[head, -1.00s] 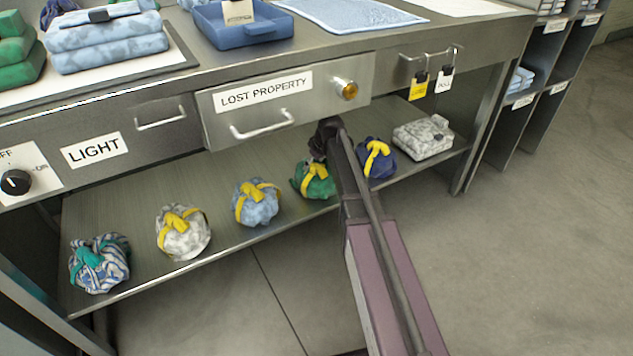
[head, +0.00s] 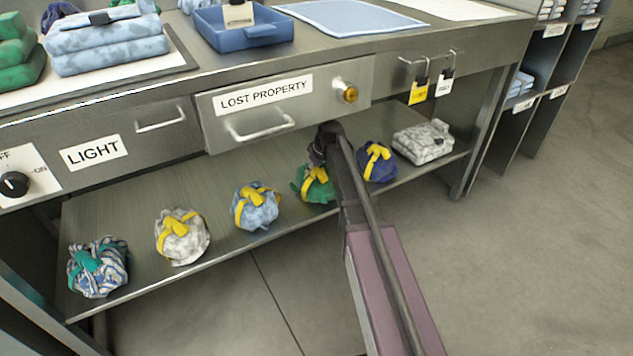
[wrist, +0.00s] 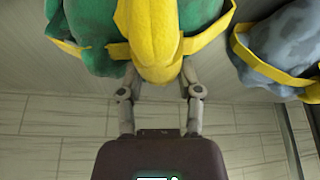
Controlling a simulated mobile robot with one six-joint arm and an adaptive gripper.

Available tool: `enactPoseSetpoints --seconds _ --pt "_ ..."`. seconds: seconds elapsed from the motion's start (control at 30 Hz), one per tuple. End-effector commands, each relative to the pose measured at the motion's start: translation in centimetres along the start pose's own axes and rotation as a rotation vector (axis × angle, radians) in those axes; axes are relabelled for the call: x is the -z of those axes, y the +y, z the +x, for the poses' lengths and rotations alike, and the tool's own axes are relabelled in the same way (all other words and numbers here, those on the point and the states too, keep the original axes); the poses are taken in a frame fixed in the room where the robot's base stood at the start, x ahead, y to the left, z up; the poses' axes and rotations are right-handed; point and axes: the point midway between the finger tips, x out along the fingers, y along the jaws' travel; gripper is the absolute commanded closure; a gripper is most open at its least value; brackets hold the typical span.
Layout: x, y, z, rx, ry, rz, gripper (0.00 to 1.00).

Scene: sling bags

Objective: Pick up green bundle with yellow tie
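The green bundle with a yellow tie (head: 300,180) sits on the lower shelf, partly hidden by my arm in the head view. In the wrist view the green bundle (wrist: 85,45) fills the upper left, with its thick yellow tie knot (wrist: 150,40) at top centre. My gripper (wrist: 159,68) is right at this knot, one finger on each side. The fingertips are partly hidden by the knot, so I cannot tell whether they press on it. In the head view my gripper (head: 318,152) is at the top of the green bundle, under the drawer front.
A dark blue bundle (head: 377,167) sits close on the right, and a light blue one (head: 257,212) on the left. A white-grey bundle (head: 182,245), a striped bundle (head: 98,275) and a folded grey pack (head: 423,143) share the shelf (head: 135,210). The drawer (head: 285,100) overhangs from above.

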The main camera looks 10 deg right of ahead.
Motion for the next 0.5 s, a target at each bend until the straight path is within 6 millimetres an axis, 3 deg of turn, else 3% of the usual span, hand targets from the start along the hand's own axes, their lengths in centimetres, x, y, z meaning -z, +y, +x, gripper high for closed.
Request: enactPoseSetpoints --seconds 0.03,0.07,0.5 --pt "0.0 -0.02 0.02 0.001 -0.001 0.0 0.92" --pt "0.01 -0.02 0.02 0.001 -0.001 0.0 1.0" --pt "0.1 -0.01 -0.12 0.001 0.0 0.0 1.0"
